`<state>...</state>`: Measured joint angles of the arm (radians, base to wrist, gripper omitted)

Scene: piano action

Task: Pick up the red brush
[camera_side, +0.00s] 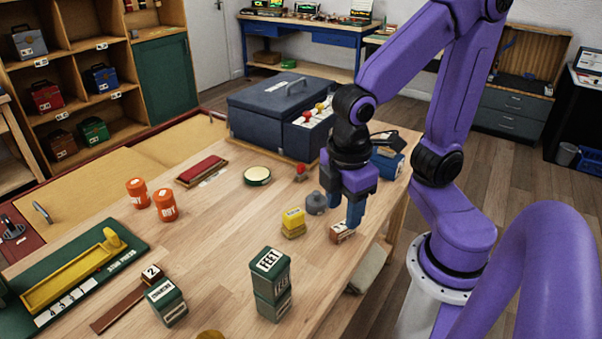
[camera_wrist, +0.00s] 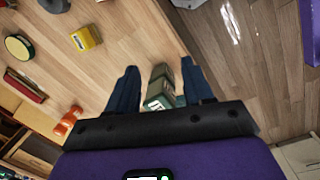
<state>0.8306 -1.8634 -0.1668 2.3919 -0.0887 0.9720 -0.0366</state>
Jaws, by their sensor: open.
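The red brush (camera_side: 202,170) lies flat on the wooden table, a long red block on a brown base, left of the table's middle in the side view. It also shows at the left edge of the wrist view (camera_wrist: 25,86). My gripper (camera_side: 345,205) is far to its right, pointing down near the table's right edge. Its blue fingers are apart with nothing held between them; they also show in the wrist view (camera_wrist: 158,68). In the side view the fingertips are just above or beside a small brown block (camera_side: 342,233).
A grey weight (camera_side: 315,203) and yellow block (camera_side: 292,222) stand left of my gripper. A round green-rimmed tin (camera_side: 257,175), a red-topped peg (camera_side: 300,172) and orange cylinders (camera_side: 137,192) are around the brush. A green stack (camera_side: 272,285) stands in front; a dark blue case (camera_side: 275,110) is behind.

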